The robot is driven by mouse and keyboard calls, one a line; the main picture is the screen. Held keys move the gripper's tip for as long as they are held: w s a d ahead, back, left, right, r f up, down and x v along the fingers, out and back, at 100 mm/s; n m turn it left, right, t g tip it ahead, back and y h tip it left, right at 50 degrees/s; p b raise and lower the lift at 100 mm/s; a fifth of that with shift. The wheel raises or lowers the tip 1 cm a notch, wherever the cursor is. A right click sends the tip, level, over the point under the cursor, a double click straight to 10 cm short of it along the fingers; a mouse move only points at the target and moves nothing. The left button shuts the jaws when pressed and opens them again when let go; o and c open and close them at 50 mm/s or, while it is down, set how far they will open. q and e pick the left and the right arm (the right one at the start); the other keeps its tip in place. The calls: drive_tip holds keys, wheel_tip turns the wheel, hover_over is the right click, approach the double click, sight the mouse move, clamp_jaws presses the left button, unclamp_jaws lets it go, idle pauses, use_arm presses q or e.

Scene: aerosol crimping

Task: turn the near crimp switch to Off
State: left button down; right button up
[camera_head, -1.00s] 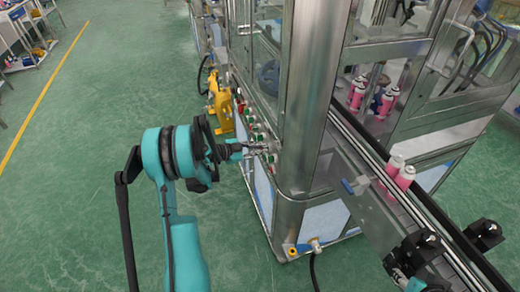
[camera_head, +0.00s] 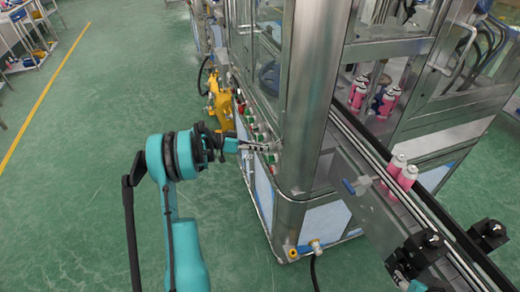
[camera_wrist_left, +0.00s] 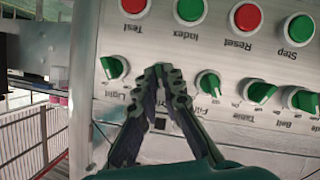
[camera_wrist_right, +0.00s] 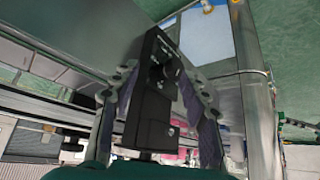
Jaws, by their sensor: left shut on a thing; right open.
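A metal control panel (camera_wrist_left: 225,75) with green switch knobs and red and green buttons fills the left wrist view, its labels upside down. My left gripper (camera_wrist_left: 160,72) is shut at the panel, in the switch row between the Light knob (camera_wrist_left: 116,68) and a green knob marked Fill (camera_wrist_left: 208,83). The fingers hide the knob between them and its label, so I cannot read its setting. In the head view, my left gripper (camera_head: 268,147) meets the machine's corner panel. My right gripper (camera_wrist_right: 160,95) is open, with its fingers apart on either side of a black box.
The black box (camera_wrist_right: 155,95) has a round dark fitting and stands beside the conveyor (camera_head: 385,185). Pink cans (camera_head: 402,175) stand on the conveyor. A steel corner post (camera_head: 305,100) is right of the panel. Green floor (camera_head: 80,200) is clear on the left.

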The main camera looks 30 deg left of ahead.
use_arm(q)
drive_tip(key=shift+n+h, duration=0.3)
drive_tip(key=shift+n, duration=0.3)
idle(0.3)
drive_tip(key=c, duration=1.7)
unclamp_jaws()
drive_tip(key=shift+a, duration=0.1)
drive_tip(key=v, duration=1.2)
drive_tip(key=shift+w+a, duration=0.1)
drive_tip(key=shift+w, duration=0.1)
